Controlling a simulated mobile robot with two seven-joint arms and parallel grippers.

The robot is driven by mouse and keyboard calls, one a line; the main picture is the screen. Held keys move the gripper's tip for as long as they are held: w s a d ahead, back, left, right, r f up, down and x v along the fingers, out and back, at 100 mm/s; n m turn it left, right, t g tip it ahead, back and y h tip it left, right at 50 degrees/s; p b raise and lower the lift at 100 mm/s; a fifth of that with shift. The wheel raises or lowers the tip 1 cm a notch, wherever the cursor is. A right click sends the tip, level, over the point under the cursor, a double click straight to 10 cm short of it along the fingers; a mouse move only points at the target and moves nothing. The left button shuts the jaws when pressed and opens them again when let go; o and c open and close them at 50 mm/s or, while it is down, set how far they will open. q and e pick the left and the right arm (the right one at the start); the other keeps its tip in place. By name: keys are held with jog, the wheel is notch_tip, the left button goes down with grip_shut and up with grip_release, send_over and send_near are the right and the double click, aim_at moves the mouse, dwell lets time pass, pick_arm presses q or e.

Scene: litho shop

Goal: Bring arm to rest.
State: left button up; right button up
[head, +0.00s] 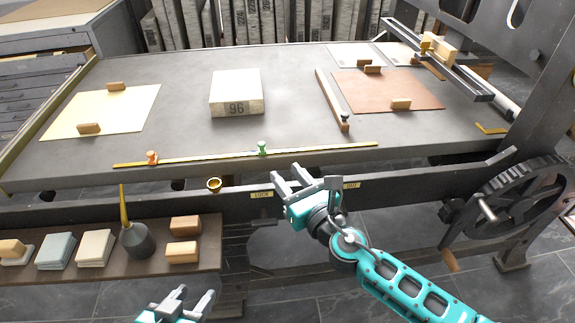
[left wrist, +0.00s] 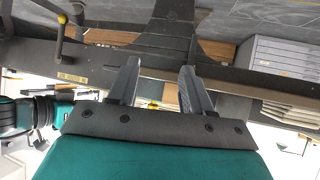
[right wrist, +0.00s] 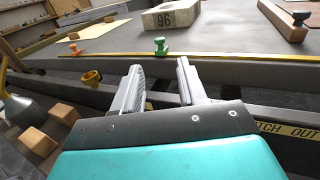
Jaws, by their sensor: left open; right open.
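My right gripper (head: 304,183) is open and empty in front of the press bed's front edge, near the small yellow labels. Its parted fingers (right wrist: 158,88) show in the right wrist view with nothing between them. My left gripper (head: 188,300) is low at the bottom edge of the head view, in front of the shelf. In the left wrist view its fingers (left wrist: 152,85) are apart and empty. The left arm is mostly out of the head view.
The press bed (head: 290,115) holds a stone marked 96 (head: 236,93), paper sheets, a brown sheet (head: 385,92) and a yellow rule (head: 330,149). A shelf (head: 210,255) at lower left holds a dark oil can (head: 137,240) and blocks. A geared wheel (head: 515,205) stands at right.

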pick_arm(q)
jog(key=s+a+r+y+p, duration=0.1)
jog(key=a+r+p, duration=0.2)
jog(key=r+p, duration=0.4)
jog(key=p, duration=0.4)
jog(key=shift+s, duration=0.35)
pick_arm(e)
jog(key=s+d+f+n+g+h, duration=0.1)
jog(key=s+d+n+g, duration=0.1)
jog(key=s+d+n, duration=0.2)
jog(key=s+d+f+n+g+h, duration=0.1)
jog(key=s+d+n, duration=0.3)
jog(key=s+n, duration=0.5)
jog(key=s+d+f+n+g+h, duration=0.1)
jog(key=s+n, duration=0.6)
jog(key=n, duration=1.3)
jog(key=d+g+h, duration=0.1)
jog(key=d+h, duration=0.1)
jog(key=d, duration=0.1)
jog(key=shift+s+d+f+n+g, duration=0.3)
jog(key=shift+d+f, duration=0.05)
jog(key=shift+f, duration=0.05)
pick_arm(q)
jog(key=shift+d+f, duration=0.1)
jog(key=shift+w, duration=0.15)
